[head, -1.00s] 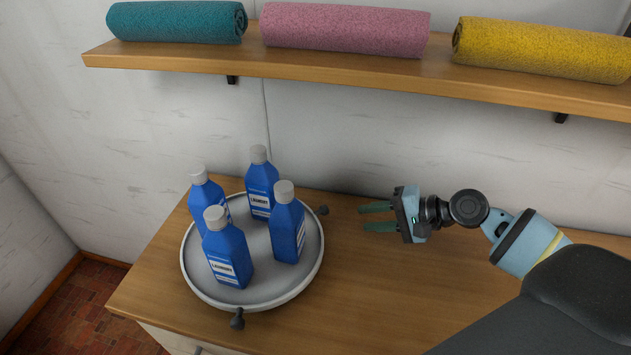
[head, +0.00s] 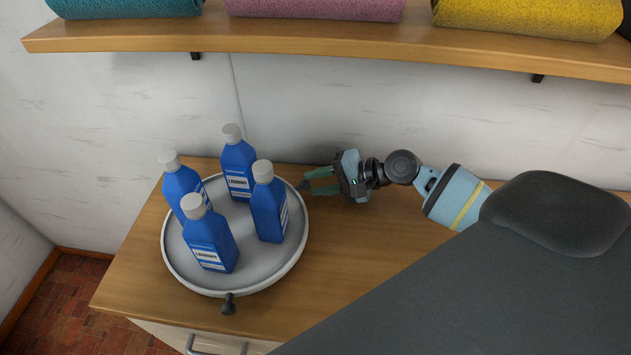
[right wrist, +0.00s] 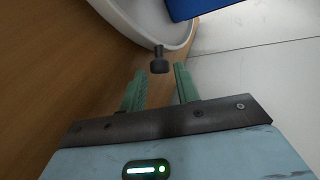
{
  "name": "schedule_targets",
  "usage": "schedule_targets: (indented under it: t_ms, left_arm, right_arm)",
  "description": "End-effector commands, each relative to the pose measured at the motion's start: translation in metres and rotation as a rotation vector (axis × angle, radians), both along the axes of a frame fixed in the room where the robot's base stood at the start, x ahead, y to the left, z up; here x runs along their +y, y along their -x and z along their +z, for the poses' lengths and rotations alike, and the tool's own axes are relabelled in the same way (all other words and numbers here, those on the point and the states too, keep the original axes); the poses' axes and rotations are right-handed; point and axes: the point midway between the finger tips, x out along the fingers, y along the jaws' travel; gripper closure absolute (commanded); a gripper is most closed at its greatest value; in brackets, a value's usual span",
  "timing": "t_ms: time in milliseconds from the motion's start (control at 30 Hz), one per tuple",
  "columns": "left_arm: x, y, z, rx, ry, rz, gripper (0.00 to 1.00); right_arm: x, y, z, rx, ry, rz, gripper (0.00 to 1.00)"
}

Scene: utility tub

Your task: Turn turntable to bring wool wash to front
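A round light-grey turntable (head: 284,265) stands on the wooden top, with several blue, grey-capped bottles on it. The front bottle (head: 209,242), right bottle (head: 268,205) and rear bottle (head: 238,168) are upright; the left bottle (head: 181,188) is partly hidden. Visible labels appear to read "LAUNDRY"; I cannot tell which is wool wash. A dark knob (head: 229,305) sticks out from the front rim. My right gripper (head: 313,181) is open at the rim's right rear. In the right wrist view its fingers (right wrist: 159,72) point at another dark knob (right wrist: 159,61), at or just beyond the tips.
A wall shelf (head: 330,39) holds a teal (head: 125,6), a pink (head: 315,9) and a yellow towel roll (head: 530,15) above. The white wall (head: 400,115) is close behind the gripper. The wooden top (head: 340,245) is clear right of the turntable. A drawer handle (head: 215,347) shows at the front.

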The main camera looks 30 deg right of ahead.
Motion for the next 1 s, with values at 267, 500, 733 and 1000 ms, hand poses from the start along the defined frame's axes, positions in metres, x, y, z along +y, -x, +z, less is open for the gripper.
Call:
schedule_targets:
  t_ms: [267,500,733,1000]
  left_arm:
    - [0.0,-0.005,0.003,-0.012,0.001,0.001,1.0]
    - [0.0,-0.006,0.003,-0.013,0.0,0.0,1.0]
    - [0.0,-0.005,0.003,-0.013,0.0,0.0,1.0]
    - [0.0,0.002,-0.007,0.007,0.0,0.0,1.0]
  right_arm:
    - [0.009,-0.008,-0.005,-0.001,0.001,0.001,0.69]
    - [0.008,-0.008,-0.005,-0.001,0.001,0.001,0.76]
    - [0.008,-0.007,-0.005,0.0,0.001,0.001,1.0]
    - [0.008,-0.012,-0.01,0.004,0.001,0.017,1.0]
